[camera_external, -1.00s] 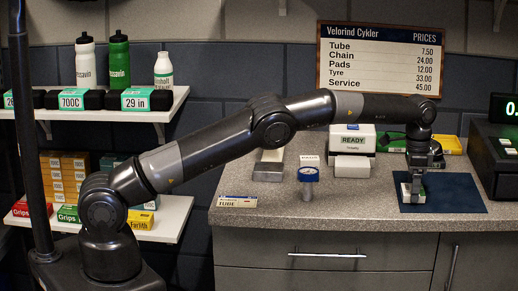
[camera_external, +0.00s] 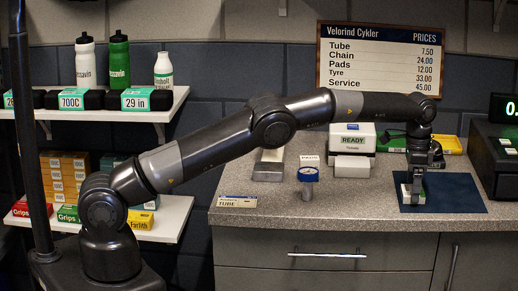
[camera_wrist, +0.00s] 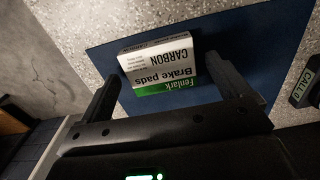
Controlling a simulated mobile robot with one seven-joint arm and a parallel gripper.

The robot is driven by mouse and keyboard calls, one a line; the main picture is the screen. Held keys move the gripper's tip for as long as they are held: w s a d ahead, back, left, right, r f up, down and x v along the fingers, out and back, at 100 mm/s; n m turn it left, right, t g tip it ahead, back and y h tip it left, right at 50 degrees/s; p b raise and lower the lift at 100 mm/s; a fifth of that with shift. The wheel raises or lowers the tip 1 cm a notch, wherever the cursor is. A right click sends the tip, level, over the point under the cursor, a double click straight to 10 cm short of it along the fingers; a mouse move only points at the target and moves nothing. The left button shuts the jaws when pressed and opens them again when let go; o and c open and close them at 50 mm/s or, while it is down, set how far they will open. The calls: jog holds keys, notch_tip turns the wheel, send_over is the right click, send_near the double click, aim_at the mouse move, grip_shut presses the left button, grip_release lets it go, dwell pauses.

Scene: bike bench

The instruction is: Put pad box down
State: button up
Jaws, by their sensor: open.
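The pad box (camera_wrist: 160,64), a small white and green brake pads carton, lies on the dark blue mat (camera_wrist: 108,60) in the wrist view. In the external view the pad box (camera_external: 412,195) sits on the left part of the mat (camera_external: 460,194), partly hidden by my fingers. My gripper (camera_wrist: 175,88) is open, with one finger on each side of the box. Gaps show between the fingers and the box. In the external view my gripper (camera_external: 417,180) points down at the box from above.
A blue-topped stand (camera_external: 308,176) and a READY printer-like box (camera_external: 352,140) stand left of the mat on the counter (camera_external: 330,212). Green and yellow boxes (camera_external: 447,145) lie behind my gripper. A dark till (camera_external: 500,160) stands at the right. The mat's right half is clear.

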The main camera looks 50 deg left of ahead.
notch_tip(320, 180, up, 7)
jog(key=shift+f, duration=0.1)
jog(key=s+a+r+n+t+h, duration=0.1)
jog(key=s+a+r+n, duration=0.2)
jog(key=s+a+r, duration=0.65)
jog(key=s+a+r+n+t, duration=0.15)
jog(key=s+a+r, duration=0.45)
jog(key=a+r, duration=0.6)
jog(key=s+a+f+n+t, duration=0.1)
jog(key=s+a, duration=0.3)
jog(key=s, duration=0.5)
jog(key=s+a+f+n+t, duration=0.15)
jog(key=s+a, duration=0.25)
jog(key=s, duration=0.4)
jog(key=s+a+f+n, duration=0.1)
jog(key=s+f, duration=0.3)
jog(key=s, duration=0.3)
jog(key=s+a+f+n+y, duration=0.1)
jog(key=s+f, duration=0.4)
jog(key=s, duration=0.3)
jog(key=shift+s+a+t, duration=0.2)
jog(key=shift+a+t, duration=0.05)
jog(key=shift+t, duration=0.05)
